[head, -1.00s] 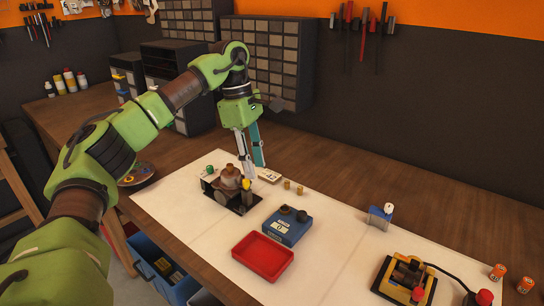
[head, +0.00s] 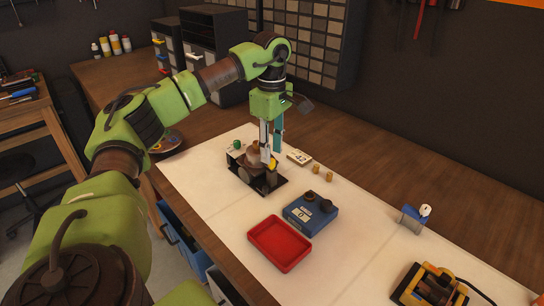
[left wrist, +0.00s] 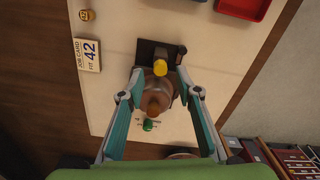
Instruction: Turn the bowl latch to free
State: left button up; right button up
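A brown, rounded bowl-like unit (head: 254,157) stands on a black fixture plate (head: 264,190) on the white mat. It shows in the left wrist view (left wrist: 157,96) with a copper-coloured top. A yellow knob (left wrist: 185,77) sits at one side of it and a green knob (left wrist: 150,125) at the other. I cannot tell which part is the latch. My left gripper (head: 271,155) points down over the unit. In the left wrist view, its fingers (left wrist: 160,94) are spread either side of the unit; contact cannot be told. My right gripper is not in view.
A blue box with a display (head: 311,215) and a red tray (head: 280,244) stand in front. A yellow-and-black device (head: 432,287) is at lower right. The mat between is clear.

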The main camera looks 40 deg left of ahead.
pick_arm(q)
jog(key=shift+f, duration=1.5)
jog(key=shift+c, duration=0.3)
grip_shut()
